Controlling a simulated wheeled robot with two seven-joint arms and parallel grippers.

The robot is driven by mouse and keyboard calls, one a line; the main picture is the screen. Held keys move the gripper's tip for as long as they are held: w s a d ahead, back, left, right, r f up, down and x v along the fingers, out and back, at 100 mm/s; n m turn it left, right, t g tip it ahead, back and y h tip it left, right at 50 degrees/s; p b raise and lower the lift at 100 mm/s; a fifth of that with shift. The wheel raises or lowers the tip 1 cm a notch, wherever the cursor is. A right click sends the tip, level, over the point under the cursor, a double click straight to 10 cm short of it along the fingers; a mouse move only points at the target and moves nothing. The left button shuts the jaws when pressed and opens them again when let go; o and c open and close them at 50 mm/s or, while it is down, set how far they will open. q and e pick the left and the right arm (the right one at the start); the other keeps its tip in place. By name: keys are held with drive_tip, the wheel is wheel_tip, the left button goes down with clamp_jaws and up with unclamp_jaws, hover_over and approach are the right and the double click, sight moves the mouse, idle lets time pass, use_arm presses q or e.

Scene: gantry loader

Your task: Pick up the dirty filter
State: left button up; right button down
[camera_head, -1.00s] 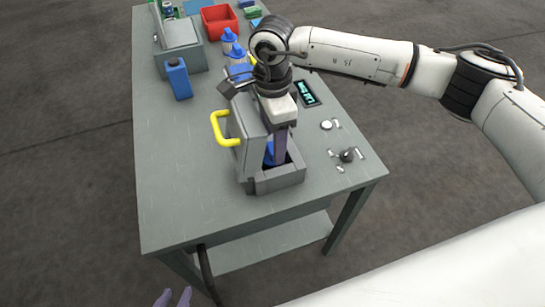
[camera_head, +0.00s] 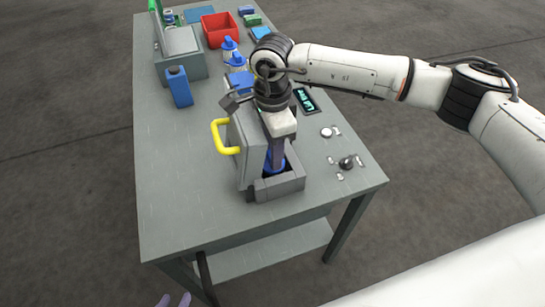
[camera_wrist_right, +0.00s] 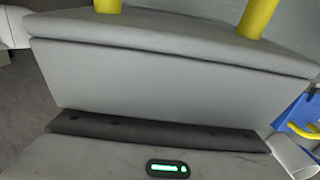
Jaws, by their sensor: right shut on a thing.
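The dirty filter (camera_head: 276,166) shows as a small blue part low inside the open grey housing (camera_head: 279,187) on the bench. The housing's grey lid (camera_head: 246,145), with a yellow handle (camera_head: 222,138), stands open on its left. My right gripper (camera_head: 275,158) points down into the housing and is shut on the filter; its fingertips are largely hidden. The right wrist view shows the lid (camera_wrist_right: 150,75) close up, but neither fingers nor filter. My left gripper (camera_head: 174,300) barely shows at the bottom edge, its two purple fingertips apart and empty.
A small display (camera_head: 305,99) and a round knob (camera_head: 346,162) lie right of the housing. The bench's front left is clear.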

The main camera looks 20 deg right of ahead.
wheel_tip(320, 180, up, 7)
drive_tip(key=shift+r+b, duration=0.1)
drive_tip(key=shift+b, duration=0.45)
drive_tip(key=s+b, duration=0.2)
drive_tip(key=s, duration=1.6)
drive_tip(key=shift+d+b, duration=0.3)
drive_tip(key=shift+b, duration=0.1)
